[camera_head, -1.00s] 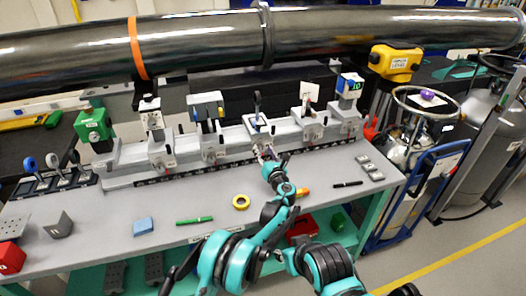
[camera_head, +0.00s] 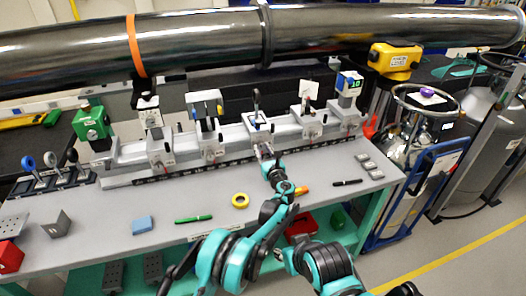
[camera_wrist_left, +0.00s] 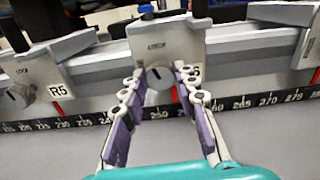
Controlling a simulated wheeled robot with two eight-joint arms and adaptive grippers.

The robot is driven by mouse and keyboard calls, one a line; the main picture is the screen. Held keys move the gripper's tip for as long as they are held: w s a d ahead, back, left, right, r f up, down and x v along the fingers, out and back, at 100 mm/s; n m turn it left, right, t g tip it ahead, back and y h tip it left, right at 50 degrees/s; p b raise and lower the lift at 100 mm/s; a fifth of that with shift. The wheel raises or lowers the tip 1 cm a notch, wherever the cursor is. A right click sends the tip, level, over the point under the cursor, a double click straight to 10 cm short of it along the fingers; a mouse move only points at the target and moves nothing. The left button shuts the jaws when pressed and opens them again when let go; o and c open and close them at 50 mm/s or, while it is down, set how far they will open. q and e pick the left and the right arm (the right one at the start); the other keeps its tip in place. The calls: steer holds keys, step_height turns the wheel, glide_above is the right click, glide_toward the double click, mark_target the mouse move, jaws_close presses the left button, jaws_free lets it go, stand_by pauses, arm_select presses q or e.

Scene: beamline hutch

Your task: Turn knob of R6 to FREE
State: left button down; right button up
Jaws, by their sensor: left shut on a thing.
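The R6 carrier (camera_wrist_left: 168,40) stands on the rail to the right of the one labelled R5 (camera_wrist_left: 57,91). Its own label is mostly hidden behind a finger. Its round grey knob (camera_wrist_left: 160,82), with a short dark mark, sits low on its front face. My left gripper (camera_wrist_left: 160,77) has its fingertips on either side of the knob and is shut on it. In the head view my left gripper (camera_head: 265,154) reaches the front of the rail. I cannot read a FREE marking.
Other carriers with knobs stand along the rail (camera_head: 235,155). A yellow tape ring (camera_head: 240,201), a green pen (camera_head: 193,219) and a blue block (camera_head: 142,225) lie on the table in front. A large dark pipe (camera_head: 340,33) crosses above the rail.

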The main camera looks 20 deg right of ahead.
arm_select(q)
steer(key=n, duration=0.7)
steer(key=shift+a+b, duration=0.1)
steer(key=shift+b, duration=0.25)
steer(key=n, duration=0.6)
steer(key=shift+n, duration=0.4)
steer(key=c, duration=1.2)
jaws_free()
steer(key=shift+w+f, duration=0.1)
steer(key=shift+o, duration=0.2)
step_height(320, 180, up, 9)
steer(key=shift+r, duration=0.55)
